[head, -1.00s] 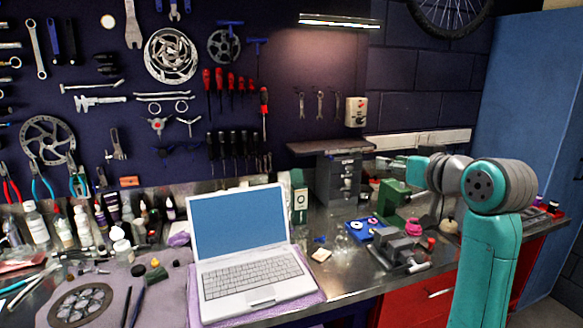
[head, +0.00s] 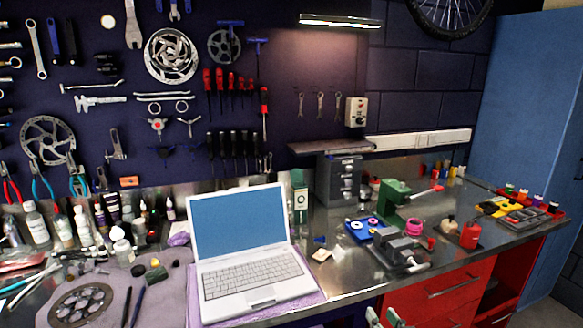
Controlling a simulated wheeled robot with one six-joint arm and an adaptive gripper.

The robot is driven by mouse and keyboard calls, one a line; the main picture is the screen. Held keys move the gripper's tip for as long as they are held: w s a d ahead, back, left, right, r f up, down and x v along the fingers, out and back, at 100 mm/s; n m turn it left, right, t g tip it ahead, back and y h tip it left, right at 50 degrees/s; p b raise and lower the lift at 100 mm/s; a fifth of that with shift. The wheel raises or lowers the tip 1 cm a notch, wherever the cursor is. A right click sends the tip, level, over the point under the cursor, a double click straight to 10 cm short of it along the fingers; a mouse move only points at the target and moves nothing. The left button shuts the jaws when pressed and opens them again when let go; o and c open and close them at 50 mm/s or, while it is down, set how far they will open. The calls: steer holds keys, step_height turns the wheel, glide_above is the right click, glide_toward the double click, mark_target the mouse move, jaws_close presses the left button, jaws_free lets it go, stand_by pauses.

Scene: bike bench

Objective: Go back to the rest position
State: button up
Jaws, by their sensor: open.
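The two pale green fingertips of my gripper (head: 383,318) show at the bottom edge of the head view, in front of the bench and its red drawers. They stand apart, and nothing shows between them. The rest of my gripper and my arm is out of view below.
The bench top (head: 345,272) has a bare strip right of the open laptop (head: 250,265). A blue tray (head: 362,229), a grey vise (head: 400,250), a green machine (head: 393,203) and a red can (head: 470,235) stand on it. Red drawers (head: 440,292) are below, and a blue cabinet (head: 520,110) is at right.

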steer(key=s+f+h, duration=0.1)
steer(key=s+f, duration=0.4)
steer(key=s, duration=0.3)
steer(key=s+a+f, duration=0.1)
steer(key=s+f, duration=0.3)
steer(key=s, duration=0.3)
steer(key=s+f+h, duration=0.1)
steer(key=s+f, duration=0.4)
steer(key=s, duration=0.3)
steer(key=a+f+v, duration=0.1)
steer(key=v, duration=2.3)
steer(key=shift+s+n+g, duration=0.3)
steer(key=shift+s+n, duration=0.1)
steer(key=shift+f, duration=0.1)
